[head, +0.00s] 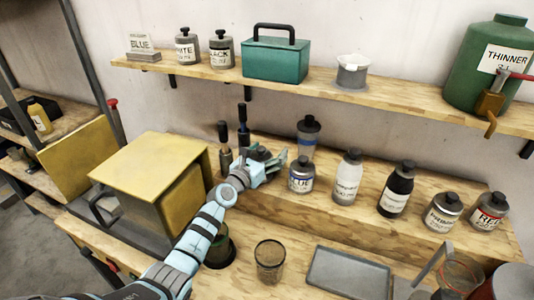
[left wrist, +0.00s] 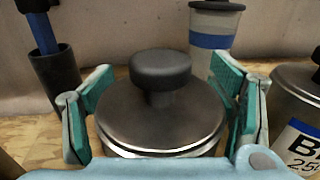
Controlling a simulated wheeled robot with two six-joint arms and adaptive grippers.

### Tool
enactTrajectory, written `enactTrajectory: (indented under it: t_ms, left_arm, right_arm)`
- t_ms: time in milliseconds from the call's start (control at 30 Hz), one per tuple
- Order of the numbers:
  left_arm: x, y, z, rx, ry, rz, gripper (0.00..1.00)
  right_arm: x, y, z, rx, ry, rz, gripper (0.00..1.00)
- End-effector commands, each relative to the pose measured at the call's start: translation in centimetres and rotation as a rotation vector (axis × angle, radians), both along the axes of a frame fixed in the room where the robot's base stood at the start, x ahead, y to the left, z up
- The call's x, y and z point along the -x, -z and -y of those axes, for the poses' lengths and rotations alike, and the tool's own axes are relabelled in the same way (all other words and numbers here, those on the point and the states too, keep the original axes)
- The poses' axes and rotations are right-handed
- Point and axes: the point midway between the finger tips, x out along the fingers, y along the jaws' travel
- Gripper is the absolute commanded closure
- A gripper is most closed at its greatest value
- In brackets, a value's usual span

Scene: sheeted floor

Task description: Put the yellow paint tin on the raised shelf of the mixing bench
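My left gripper (head: 266,165) is at the left end of the bench's raised shelf (head: 262,198). In the left wrist view its two teal-padded fingers (left wrist: 162,95) hug both sides of a round tin with a metal lid (left wrist: 150,115) and a dark knob. The gripper looks shut on this tin. The tin's label and colour band are hidden, so I cannot confirm that it is the yellow one. No other tin with a yellow label shows. I cannot tell whether its base touches the shelf. My right gripper is not in view.
A blue-labelled tin (head: 301,175) stands close right of the gripper, with a blue-banded bottle (head: 308,136) behind. Several bottles and a red tin (head: 487,212) continue rightward. Dark holders (head: 225,158) stand left. A yellow-topped box (head: 150,165), glass (head: 269,262) and grey tray (head: 347,275) are nearer.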

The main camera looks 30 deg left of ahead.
Motion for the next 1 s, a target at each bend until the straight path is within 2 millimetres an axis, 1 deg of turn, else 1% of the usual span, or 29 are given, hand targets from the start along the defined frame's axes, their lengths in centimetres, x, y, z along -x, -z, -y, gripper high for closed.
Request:
enactTrajectory:
  t_ms: [67, 167, 267, 300, 400, 500, 600, 733, 1000]
  left_arm:
    - [0.3, 0.0, -0.1, -0.001, 0.0, -0.002, 0.24]
    - [1.5, -0.2, -0.2, -0.003, -0.001, -0.003, 0.24]
    - [3.7, -0.5, -0.4, -0.002, 0.0, -0.004, 0.24]
    - [4.8, -0.5, -0.5, -0.004, 0.0, -0.004, 0.24]
    - [7.3, -0.5, -0.7, -0.002, 0.0, -0.004, 0.24]
    - [9.5, -0.5, -0.8, -0.003, 0.001, -0.003, 0.24]
    - [11.1, -0.2, -1.0, -0.003, 0.0, -0.002, 0.24]
    - [11.9, -0.3, -1.0, -0.001, 0.001, 0.0, 0.24]
    - [11.9, -0.2, -1.0, 0.0, 0.0, 0.001, 0.24]
  right_arm:
    - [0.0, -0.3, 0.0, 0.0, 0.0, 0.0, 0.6]
    - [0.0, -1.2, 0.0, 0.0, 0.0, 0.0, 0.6]
    - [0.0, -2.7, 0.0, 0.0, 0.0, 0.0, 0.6]
    - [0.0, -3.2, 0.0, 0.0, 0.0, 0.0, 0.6]
    - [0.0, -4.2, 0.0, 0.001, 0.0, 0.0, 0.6]
    - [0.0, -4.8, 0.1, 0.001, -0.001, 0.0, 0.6]
    - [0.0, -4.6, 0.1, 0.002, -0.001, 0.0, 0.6]
    - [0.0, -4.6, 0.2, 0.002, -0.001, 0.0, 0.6]
    - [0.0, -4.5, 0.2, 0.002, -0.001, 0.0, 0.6]
